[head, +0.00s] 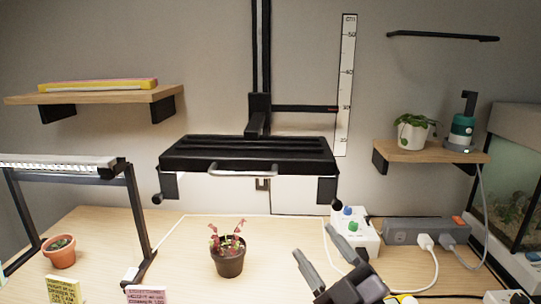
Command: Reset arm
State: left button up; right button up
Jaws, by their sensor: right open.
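My right gripper (311,240) comes in at the bottom of the head view, right of centre. Its two grey fingers are spread apart, with nothing between them. It is to the right of a dark pot with a reddish plant (229,262), which stands upright on the wooden table (185,275). The gripper is apart from the pot in the picture. A white box with blue and green knobs (363,242) is just behind the gripper, and the gripper overlaps it in part. My left gripper is not in view.
A black lamp fixture with a handle (250,155) hangs over the table from a vertical rail. A smaller lamp stand (135,215) and a terracotta pot (59,252) are at left. A power strip (408,231) with cables lies at right, near a glass tank (520,190).

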jog(key=s+d+f+m+g+h, duration=0.3)
jog(key=d+f+m+h, duration=0.25)
jog(key=f, duration=0.25)
jog(key=s+d+f+m+g+h, duration=0.45)
jog(key=d+f+m, duration=0.2)
jog(key=f, duration=0.25)
jog(key=s+d+f+g, duration=0.2)
jog(key=s+f+g, duration=0.25)
jog(key=s, duration=0.45)
jog(key=s+d+f+g, duration=0.1)
jog(key=s+f+g, duration=0.35)
jog(key=s, duration=0.35)
jog(key=w+a+f+t+y+p, duration=0.1)
jog(key=w+a+f+t+p, duration=0.1)
jog(key=w+f+t+p, duration=0.2)
jog(key=shift+w+a+f+t+y+p, duration=0.2)
jog(key=shift+w+a+t+y+p, duration=0.2)
jog(key=shift+w+t, duration=1.05)
jog(key=shift+s+t, duration=0.4)
